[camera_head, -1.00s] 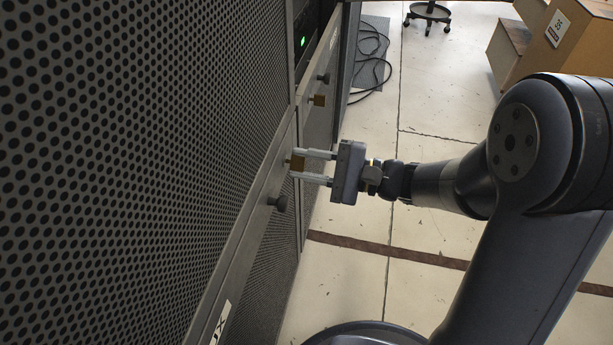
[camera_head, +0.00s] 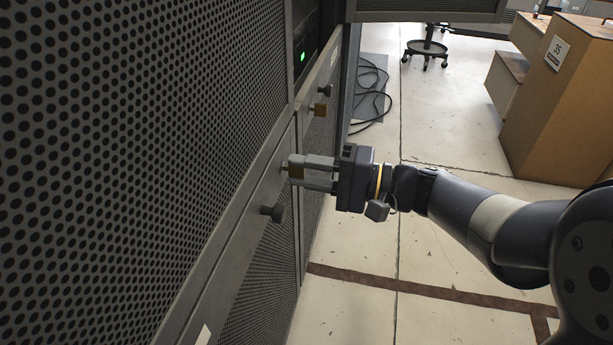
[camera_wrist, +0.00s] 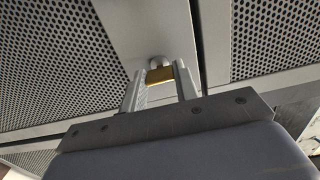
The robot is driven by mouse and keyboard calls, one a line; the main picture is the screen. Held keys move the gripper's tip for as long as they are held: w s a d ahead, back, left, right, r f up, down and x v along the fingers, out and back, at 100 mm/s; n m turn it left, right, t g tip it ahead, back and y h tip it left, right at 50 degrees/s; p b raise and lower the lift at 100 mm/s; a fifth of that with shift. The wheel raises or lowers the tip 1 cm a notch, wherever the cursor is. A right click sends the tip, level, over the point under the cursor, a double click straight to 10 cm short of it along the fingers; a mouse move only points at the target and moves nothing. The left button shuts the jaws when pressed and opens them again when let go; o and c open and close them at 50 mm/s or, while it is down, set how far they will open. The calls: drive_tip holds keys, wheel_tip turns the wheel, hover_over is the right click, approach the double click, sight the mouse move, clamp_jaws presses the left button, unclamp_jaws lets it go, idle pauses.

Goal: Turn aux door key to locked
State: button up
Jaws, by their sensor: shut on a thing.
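A brass key (camera_head: 297,174) stands out from the grey rail of the near perforated rack door (camera_head: 235,240). My gripper (camera_head: 308,172) reaches it from the right, and its two fingers are shut on the key from either side. In the wrist view the brass key head (camera_wrist: 160,75) shows between my fingertips, with a round grey collar behind it on the rail. The fingers hide part of the key in the head view. I cannot read any lock marking beside it.
A dark knob (camera_head: 272,212) juts from the same rail just below the key. Farther along are another brass key (camera_head: 318,109) and another knob (camera_head: 325,91). A cardboard box (camera_head: 560,100) stands at right, cables (camera_head: 370,90) lie on the floor, and the floor between is clear.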

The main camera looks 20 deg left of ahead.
idle(0.4)
drive_tip(key=o, duration=1)
drive_tip(key=d+p, duration=0.1)
drive_tip(key=d, duration=0.2)
drive_tip(key=d+p, duration=0.1)
drive_tip(key=d, duration=0.3)
drive_tip(key=w+d+p, duration=0.1)
drive_tip(key=d, duration=0.2)
drive_tip(key=shift+d, duration=0.4)
drive_tip(key=shift+a, duration=0.1)
drive_tip(key=a+b, duration=0.1)
drive_tip(key=a, duration=0.2)
drive_tip(key=a+b, duration=0.1)
drive_tip(key=a, duration=0.3)
drive_tip(key=s+a, duration=0.1)
drive_tip(key=a, duration=0.2)
drive_tip(key=shift+a+b, duration=0.3)
drive_tip(key=shift+b, duration=0.1)
